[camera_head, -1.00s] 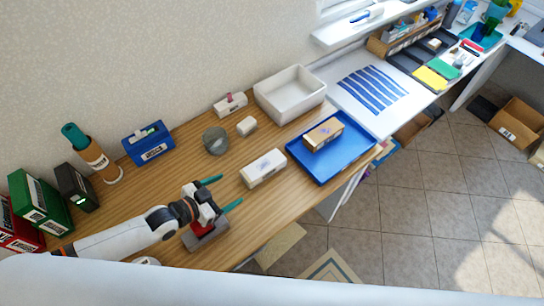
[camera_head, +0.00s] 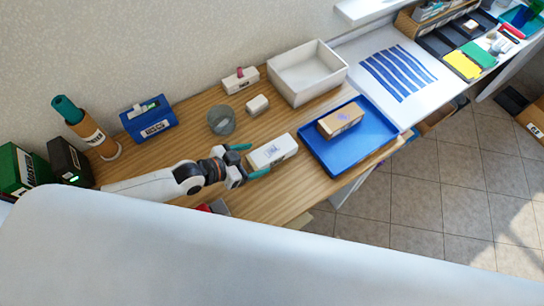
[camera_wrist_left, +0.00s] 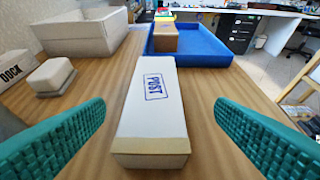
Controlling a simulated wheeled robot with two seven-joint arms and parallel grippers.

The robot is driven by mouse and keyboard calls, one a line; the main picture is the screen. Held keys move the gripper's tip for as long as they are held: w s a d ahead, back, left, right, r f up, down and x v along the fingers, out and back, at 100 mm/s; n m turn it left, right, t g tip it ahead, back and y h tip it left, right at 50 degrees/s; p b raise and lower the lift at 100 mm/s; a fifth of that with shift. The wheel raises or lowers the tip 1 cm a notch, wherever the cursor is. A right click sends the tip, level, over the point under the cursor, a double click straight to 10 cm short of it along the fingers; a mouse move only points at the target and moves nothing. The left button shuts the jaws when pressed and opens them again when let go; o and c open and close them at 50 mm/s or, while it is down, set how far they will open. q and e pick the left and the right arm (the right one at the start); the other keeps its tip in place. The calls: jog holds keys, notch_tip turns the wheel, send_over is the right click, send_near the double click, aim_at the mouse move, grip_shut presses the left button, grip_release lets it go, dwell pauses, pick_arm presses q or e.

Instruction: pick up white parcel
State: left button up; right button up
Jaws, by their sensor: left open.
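The white parcel (camera_head: 273,151) is a long white box lying on the wooden table, left of the blue tray. In the left wrist view the white parcel (camera_wrist_left: 152,105) has a blue "POST" stamp on top and a tan band at its near end. My left gripper (camera_head: 247,161) is at the parcel's near-left end. Its teal fingers are open, one on each side of the parcel in the left wrist view (camera_wrist_left: 160,138), with gaps on both sides. Nothing is held. My right gripper is not in view.
The blue tray (camera_head: 377,139) holds a brown box (camera_head: 340,121). A white bin (camera_head: 330,86), a small white block (camera_head: 257,104), a labelled white box (camera_head: 240,81) and a round grey container (camera_head: 221,120) stand behind. The table's front edge is close to the parcel.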

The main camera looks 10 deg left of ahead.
aim_at(270, 152)
pick_arm(q)
jog(key=shift+w+d+f, duration=0.25)
jog(key=shift+w+f, duration=0.05)
jog(key=shift+w, duration=0.1)
jog(key=b+x, duration=0.4)
jog(key=shift+w+d+f, duration=0.1)
jog(key=shift+w, duration=0.35)
jog(key=shift+w+d, duration=0.25)
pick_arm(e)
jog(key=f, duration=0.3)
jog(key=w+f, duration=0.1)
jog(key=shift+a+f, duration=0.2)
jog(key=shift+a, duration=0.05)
pick_arm(q)
jog(key=shift+s+a, duration=0.1)
jog(key=c, duration=1.1)
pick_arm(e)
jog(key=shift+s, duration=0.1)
